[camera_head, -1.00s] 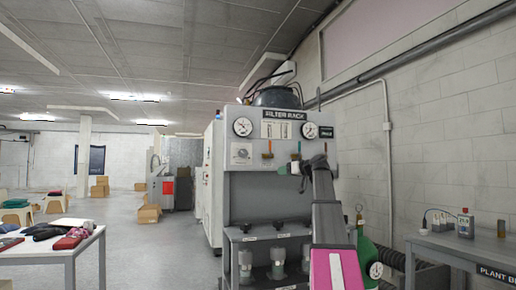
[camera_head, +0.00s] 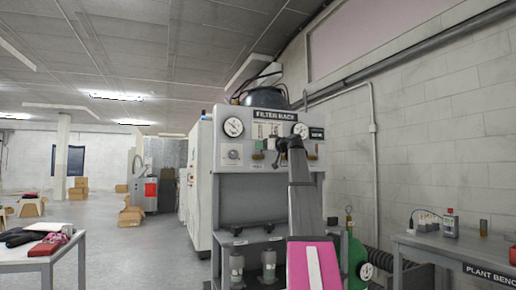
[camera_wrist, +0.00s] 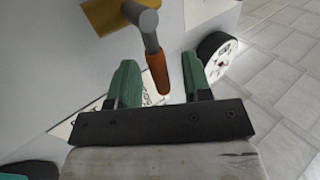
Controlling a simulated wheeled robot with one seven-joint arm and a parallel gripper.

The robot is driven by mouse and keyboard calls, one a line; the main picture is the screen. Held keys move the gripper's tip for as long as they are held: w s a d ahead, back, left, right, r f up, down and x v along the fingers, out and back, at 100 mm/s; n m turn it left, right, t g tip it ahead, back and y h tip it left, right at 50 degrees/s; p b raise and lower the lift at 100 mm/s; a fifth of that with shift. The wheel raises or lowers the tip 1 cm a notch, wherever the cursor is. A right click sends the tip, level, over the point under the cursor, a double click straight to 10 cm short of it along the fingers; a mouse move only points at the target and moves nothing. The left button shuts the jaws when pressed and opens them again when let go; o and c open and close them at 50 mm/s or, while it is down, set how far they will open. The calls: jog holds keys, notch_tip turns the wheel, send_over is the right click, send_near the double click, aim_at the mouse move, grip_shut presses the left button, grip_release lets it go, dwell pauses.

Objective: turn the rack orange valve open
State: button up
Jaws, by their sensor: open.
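The orange valve (camera_wrist: 158,72) shows in the wrist view as an orange-gripped lever on a grey stem, with a brass-coloured body behind it. My gripper (camera_wrist: 159,63) has two green fingers spread apart, one on each side of the orange lever. I see gaps on both sides, so it is not clamped. In the head view my gripper (camera_head: 272,145) is at the front panel of the filter rack (camera_head: 238,182), below its label. My gripper and arm hide most of the valve there.
Round gauges sit on the panel, left (camera_head: 233,127) and right (camera_head: 300,130); one gauge (camera_wrist: 217,55) is close to the right finger. A green cylinder (camera_head: 356,258) stands right of the rack. The plant bench (camera_head: 470,252) is at right, a table (camera_head: 40,266) at left.

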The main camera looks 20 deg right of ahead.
jog(key=shift+x, duration=1.2)
grip_shut()
jog(key=shift+d, duration=0.1)
jog(key=shift+w+d+f+m+t+h, duration=0.1)
jog(key=shift+d+f+m+t+h, duration=1.2)
jog(key=shift+m, duration=2.85)
jog(key=shift+s+d+f+m+t+h, duration=0.15)
jog(key=shift+d+m+t+h, duration=0.6)
jog(key=shift+m+t+h, duration=2.35)
jog(key=shift+w+d+f+m+t+h, duration=0.15)
jog(key=shift+d+f+m+t+h, duration=0.55)
jog(key=shift+m, duration=4.45)
jog(key=shift+d+f, duration=0.1)
jog(key=shift+d, duration=0.2)
